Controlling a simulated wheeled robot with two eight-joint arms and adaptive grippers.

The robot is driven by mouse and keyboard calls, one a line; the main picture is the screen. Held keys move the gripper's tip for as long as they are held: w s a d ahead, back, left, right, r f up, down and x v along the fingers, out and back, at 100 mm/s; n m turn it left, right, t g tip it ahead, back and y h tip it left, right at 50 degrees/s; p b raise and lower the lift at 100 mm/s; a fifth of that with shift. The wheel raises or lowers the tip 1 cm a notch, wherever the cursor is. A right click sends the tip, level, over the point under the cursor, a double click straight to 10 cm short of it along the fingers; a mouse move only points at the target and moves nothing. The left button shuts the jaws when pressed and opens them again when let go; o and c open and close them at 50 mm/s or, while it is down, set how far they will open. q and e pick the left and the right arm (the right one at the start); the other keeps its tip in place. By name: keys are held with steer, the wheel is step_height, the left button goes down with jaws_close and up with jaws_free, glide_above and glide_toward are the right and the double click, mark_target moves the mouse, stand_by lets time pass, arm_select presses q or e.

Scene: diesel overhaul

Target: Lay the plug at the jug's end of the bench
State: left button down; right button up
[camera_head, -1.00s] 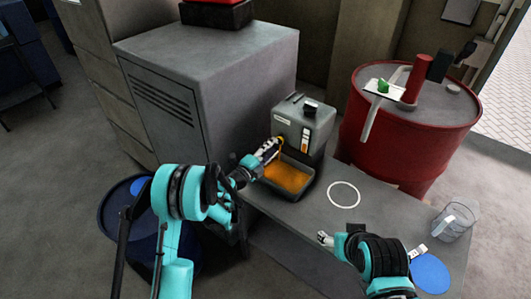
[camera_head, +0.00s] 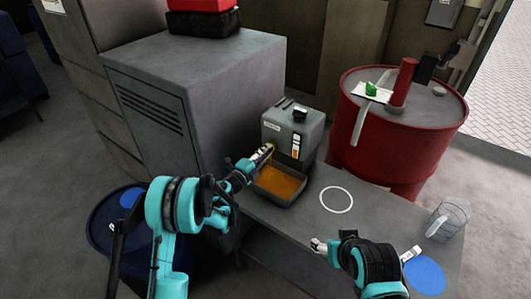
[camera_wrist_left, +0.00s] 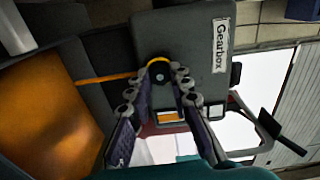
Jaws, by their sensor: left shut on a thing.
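The grey gearbox (camera_head: 292,128) stands at the back of the bench, and its label shows in the left wrist view (camera_wrist_left: 220,48). My left gripper (camera_head: 264,152) is at its lower front. In the left wrist view my left gripper (camera_wrist_left: 160,88) is shut on a small dark round plug (camera_wrist_left: 159,74). An orange ring shows behind the plug, and a thin orange stream runs toward the tray. I cannot tell how far the plug is from its hole. The clear jug (camera_head: 447,222) stands at the bench's right end. My right gripper (camera_head: 318,245) is over the front edge; its jaws are unclear.
A tray of orange oil (camera_head: 280,183) sits below the gearbox. A white ring (camera_head: 336,200) marks the bench (camera_head: 300,222). A blue disc (camera_head: 425,275) and a small white labelled item (camera_head: 410,254) lie near the jug. A red drum (camera_head: 400,135) stands behind.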

arm_select(q)
steer(key=shift+s+a, duration=0.1)
arm_select(e)
steer(key=shift+f, duration=0.1)
arm_select(q)
steer(key=b+v, duration=0.1)
steer(key=v, duration=0.3)
steer(key=shift+s+a, duration=0.15)
steer(key=shift+s, duration=0.15)
arm_select(e)
steer(key=shift+f, duration=0.6)
